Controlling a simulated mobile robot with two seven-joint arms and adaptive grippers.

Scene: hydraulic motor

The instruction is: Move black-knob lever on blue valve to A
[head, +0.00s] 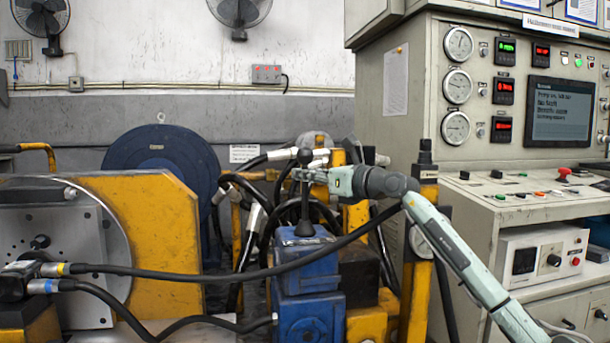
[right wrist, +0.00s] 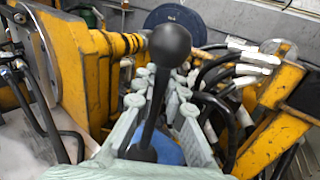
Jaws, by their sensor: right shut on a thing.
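The blue valve (head: 308,268) stands upright in the middle of the head view, low in the picture. Its lever rises from a black boot on top and ends in a round black knob (head: 305,155). The lever looks close to upright in the head view. My right gripper (head: 303,175) comes in from the right and is shut on the lever just below the knob. In the right wrist view the knob (right wrist: 169,45) stands above the fingers, with the shaft between them. A little blue of the valve shows behind the shaft. No A mark is readable. My left gripper is out of view.
Black hoses (head: 240,271) cross in front of the valve on the left. A yellow machine frame (head: 150,225) stands at left, and a yellow post (head: 418,270) at right near my right arm. A control cabinet (head: 470,215) with gauges fills the right side.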

